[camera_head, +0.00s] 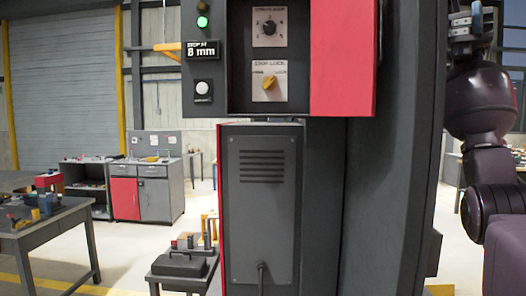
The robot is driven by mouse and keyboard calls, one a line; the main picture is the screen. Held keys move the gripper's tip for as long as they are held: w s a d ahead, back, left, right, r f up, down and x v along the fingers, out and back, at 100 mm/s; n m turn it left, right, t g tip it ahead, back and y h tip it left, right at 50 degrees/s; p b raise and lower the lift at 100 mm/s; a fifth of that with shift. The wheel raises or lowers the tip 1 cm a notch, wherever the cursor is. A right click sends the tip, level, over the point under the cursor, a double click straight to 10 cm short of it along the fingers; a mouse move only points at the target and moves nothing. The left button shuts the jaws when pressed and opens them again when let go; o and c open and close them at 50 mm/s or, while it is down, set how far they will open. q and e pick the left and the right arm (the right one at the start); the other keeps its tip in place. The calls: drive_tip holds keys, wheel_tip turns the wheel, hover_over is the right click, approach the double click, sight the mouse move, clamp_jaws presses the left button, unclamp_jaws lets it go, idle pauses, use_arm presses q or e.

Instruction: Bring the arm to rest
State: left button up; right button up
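My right arm comes in at the right edge, dark and bent upward. My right gripper (472,20) is at the top right, partly cut off by the frame's top edge. I cannot tell whether its fingers are open or shut, and I see nothing clearly held in it. It is apart from the machine's control panel in the picture, to the right of the dark column (395,150). My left arm and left gripper are not in view.
The machine's panel has a black dial (269,28), a yellow knob (269,83), a lit green lamp (202,21) and an "8 mm" label (201,51). A grey cabinet (262,220) stands below. Workbenches (50,225) are at left; open floor (130,250) lies between.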

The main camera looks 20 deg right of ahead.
drive_tip(key=w+a+f+m+t+y, duration=0.3)
drive_tip(key=w+f+m+t+y, duration=0.5)
drive_tip(key=w+f+m, duration=0.7)
drive_tip(key=w+d+f+m+t+h, duration=0.1)
drive_tip(key=w+f+m+t+h, duration=0.35)
drive_tip(key=f+m+t, duration=0.75)
drive_tip(key=w+d+f+m+t+h, duration=0.1)
drive_tip(key=f+m+t+h, duration=0.7)
drive_tip(key=f, duration=0.8)
drive_tip(key=s+d+f+m+g+h, duration=0.15)
drive_tip(key=s+f+m+h, duration=0.3)
drive_tip(key=f, duration=0.65)
drive_tip(key=s+f+m+g+h, duration=0.2)
drive_tip(key=s+f+m+h, duration=0.3)
drive_tip(key=f, duration=0.6)
drive_tip(key=s+f+m+g+h, duration=0.3)
drive_tip(key=s+f+m+g, duration=0.3)
drive_tip(key=s+f, duration=1.05)
drive_tip(key=a+f+m+t, duration=0.1)
drive_tip(key=a+f+m, duration=0.2)
drive_tip(key=a, duration=1.7)
drive_tip(key=m, duration=0.4)
drive_tip(key=shift+w+f, duration=0.2)
